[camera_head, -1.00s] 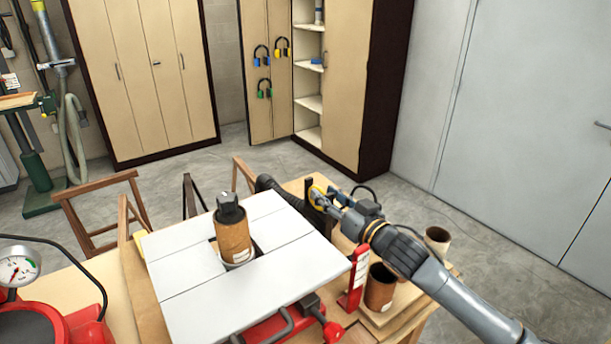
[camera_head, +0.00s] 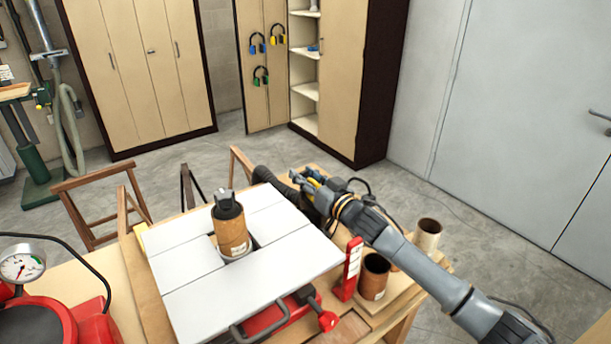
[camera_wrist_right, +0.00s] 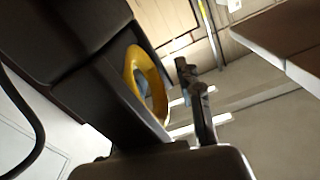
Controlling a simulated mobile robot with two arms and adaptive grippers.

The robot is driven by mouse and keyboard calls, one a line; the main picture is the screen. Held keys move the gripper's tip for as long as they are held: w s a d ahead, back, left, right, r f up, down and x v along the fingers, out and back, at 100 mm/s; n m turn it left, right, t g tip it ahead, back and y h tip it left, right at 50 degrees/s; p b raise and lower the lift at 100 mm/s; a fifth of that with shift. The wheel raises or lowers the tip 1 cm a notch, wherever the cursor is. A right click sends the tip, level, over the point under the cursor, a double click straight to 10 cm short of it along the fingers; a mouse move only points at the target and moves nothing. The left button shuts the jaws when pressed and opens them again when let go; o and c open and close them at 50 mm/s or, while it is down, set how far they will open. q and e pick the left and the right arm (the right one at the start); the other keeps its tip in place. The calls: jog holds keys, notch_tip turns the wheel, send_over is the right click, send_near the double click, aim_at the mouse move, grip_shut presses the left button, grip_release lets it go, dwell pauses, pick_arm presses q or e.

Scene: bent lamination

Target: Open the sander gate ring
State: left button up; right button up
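The yellow gate ring (camera_wrist_right: 147,82) shows in the right wrist view, on the side of a dark housing (camera_wrist_right: 80,85). In the head view only a bit of the yellow ring (camera_head: 317,184) shows behind my right gripper (camera_head: 303,180). That gripper is at the end of the black hose, beside the ring. In the wrist view a slim dark finger (camera_wrist_right: 200,112) is just right of the ring, with a visible gap between them. The other finger is not clear, so I cannot tell how far the gripper is open. My left gripper is not in view.
The spindle sander has a pale table (camera_head: 270,275) and a brown sanding drum (camera_head: 232,230). A black hose (camera_head: 285,192) runs behind it. Brown sleeves (camera_head: 374,278) and a red-and-white upright (camera_head: 351,266) stand right of it, below my right arm. A red gauge machine is at lower left.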

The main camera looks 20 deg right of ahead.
aim_at(305, 196)
grip_shut()
notch_tip(305, 196, up, 6)
jog(key=p, duration=0.5)
jog(key=shift+r, duration=0.15)
jog(key=shift+o, duration=0.2)
grip_release()
jog(key=shift+a, duration=0.1)
